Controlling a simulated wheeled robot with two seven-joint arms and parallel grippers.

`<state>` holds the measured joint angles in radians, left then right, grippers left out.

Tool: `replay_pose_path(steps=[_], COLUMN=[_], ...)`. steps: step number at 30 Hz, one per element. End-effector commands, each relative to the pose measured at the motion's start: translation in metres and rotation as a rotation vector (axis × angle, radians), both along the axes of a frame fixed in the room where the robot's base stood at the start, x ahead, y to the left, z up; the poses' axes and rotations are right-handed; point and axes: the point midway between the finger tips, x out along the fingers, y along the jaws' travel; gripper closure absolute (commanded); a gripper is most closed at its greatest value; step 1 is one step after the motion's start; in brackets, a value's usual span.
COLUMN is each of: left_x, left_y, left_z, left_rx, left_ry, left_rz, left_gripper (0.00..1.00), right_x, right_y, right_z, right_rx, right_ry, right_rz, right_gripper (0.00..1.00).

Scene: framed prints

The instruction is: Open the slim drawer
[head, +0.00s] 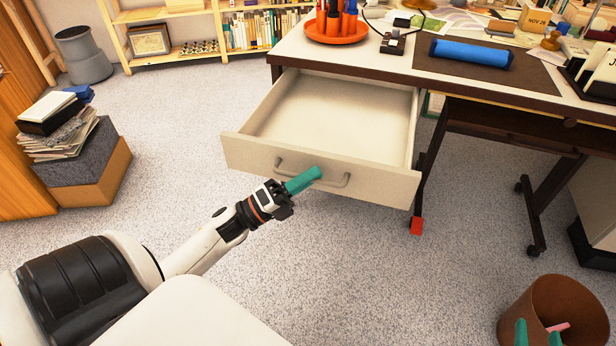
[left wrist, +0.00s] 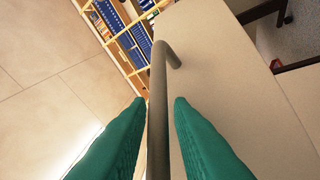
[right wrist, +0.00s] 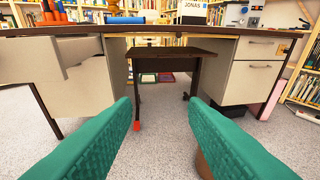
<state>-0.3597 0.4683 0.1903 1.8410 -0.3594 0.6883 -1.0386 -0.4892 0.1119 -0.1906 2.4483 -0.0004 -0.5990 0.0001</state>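The slim drawer (head: 320,165) is pulled well out from under the desk's left end, and its empty pale inside shows. Its bar handle (head: 335,181) is on the front panel. My left gripper (head: 305,180) is at the handle. In the left wrist view the handle bar (left wrist: 158,110) runs between my left fingers (left wrist: 159,102), which are closed in close around it. The drawer's front (left wrist: 225,70) lies beside them. My right gripper (right wrist: 160,108) is open and empty, in front of the desk; its green fingertips show at the head view's bottom right (head: 538,337).
The desk (head: 470,75) carries an orange pen holder (head: 335,30) and a blue roll (head: 471,53). A brown bin (head: 560,310) stands at the bottom right. A box with stacked papers (head: 75,160) stands at left. The floor between is clear.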

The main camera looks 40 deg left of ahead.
Motion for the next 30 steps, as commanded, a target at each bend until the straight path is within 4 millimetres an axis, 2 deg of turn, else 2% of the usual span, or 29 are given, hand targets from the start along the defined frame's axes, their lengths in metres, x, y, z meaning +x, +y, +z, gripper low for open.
replay_pose_path(steps=[5,13,18,24,30], left_x=[-0.015,-0.062,-0.084,-0.096,-0.096], left_y=[0.009,0.035,0.047,0.053,0.054], left_z=[-0.008,-0.030,-0.041,-0.047,-0.047], left_rx=[-0.001,-0.001,-0.001,0.000,0.000], left_ry=[0.005,0.006,0.004,0.002,0.001], left_rz=[0.003,0.003,0.002,0.002,0.001], left_gripper=[0.80,0.80,0.80,0.80,0.80], right_x=[-0.001,-0.009,-0.012,-0.013,-0.013], right_y=[0.000,-0.005,-0.007,-0.007,-0.007], right_z=[-0.002,-0.018,-0.023,-0.026,-0.026], right_rx=[-0.004,-0.031,-0.039,-0.042,-0.042], right_ry=[0.019,0.126,0.162,0.178,0.179], right_rz=[0.000,-0.007,-0.010,-0.011,-0.011], right_gripper=[0.60,0.60,0.60,0.60,0.60])
